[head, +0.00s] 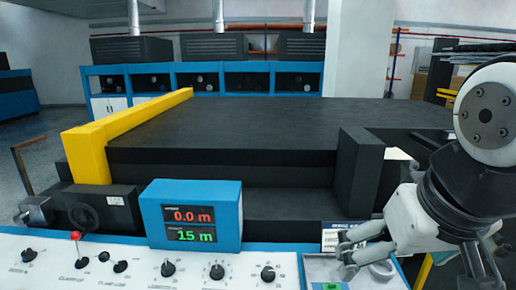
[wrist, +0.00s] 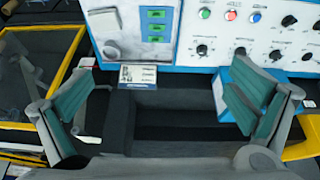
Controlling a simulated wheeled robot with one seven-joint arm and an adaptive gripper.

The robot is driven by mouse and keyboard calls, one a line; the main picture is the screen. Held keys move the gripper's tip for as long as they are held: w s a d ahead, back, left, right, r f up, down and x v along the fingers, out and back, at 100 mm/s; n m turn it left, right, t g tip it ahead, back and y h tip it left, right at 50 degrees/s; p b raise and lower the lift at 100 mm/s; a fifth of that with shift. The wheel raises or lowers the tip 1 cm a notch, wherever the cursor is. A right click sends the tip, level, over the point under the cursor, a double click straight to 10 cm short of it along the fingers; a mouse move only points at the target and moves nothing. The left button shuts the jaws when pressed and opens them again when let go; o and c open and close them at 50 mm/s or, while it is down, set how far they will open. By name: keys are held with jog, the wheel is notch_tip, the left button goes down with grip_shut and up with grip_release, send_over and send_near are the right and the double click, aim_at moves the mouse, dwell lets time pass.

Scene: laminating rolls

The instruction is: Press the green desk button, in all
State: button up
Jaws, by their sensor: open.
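Three small green rectangles (wrist: 156,27) sit in a column on a pale, blue-edged desk panel (wrist: 112,45) at the top of the wrist view. A round green button (wrist: 205,13) sits beside red and blue ones on the white control panel. I cannot tell which of these is the green desk button. In the head view one green patch (head: 331,286) shows at the bottom edge, just below my gripper (head: 350,252). My gripper is open and empty, its teal-padded fingers wide apart in the wrist view (wrist: 160,105). Neither finger visibly touches a green part.
The white control panel (head: 130,272) has several black knobs and a red-tipped lever (head: 75,237). A blue display box (head: 190,215) reads 0.0 m and 15 m. A black machine bed (head: 270,125) with a yellow bar (head: 88,155) lies behind. A dark post (head: 358,170) stands near my arm.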

jog(key=shift+s+d+f+t, duration=0.2)
jog(key=shift+s+d+f, duration=0.15)
jog(key=shift+s, duration=0.25)
jog(key=shift+s+d+f+t, duration=0.2)
jog(key=shift+s+d, duration=0.1)
jog(key=shift+s, duration=0.3)
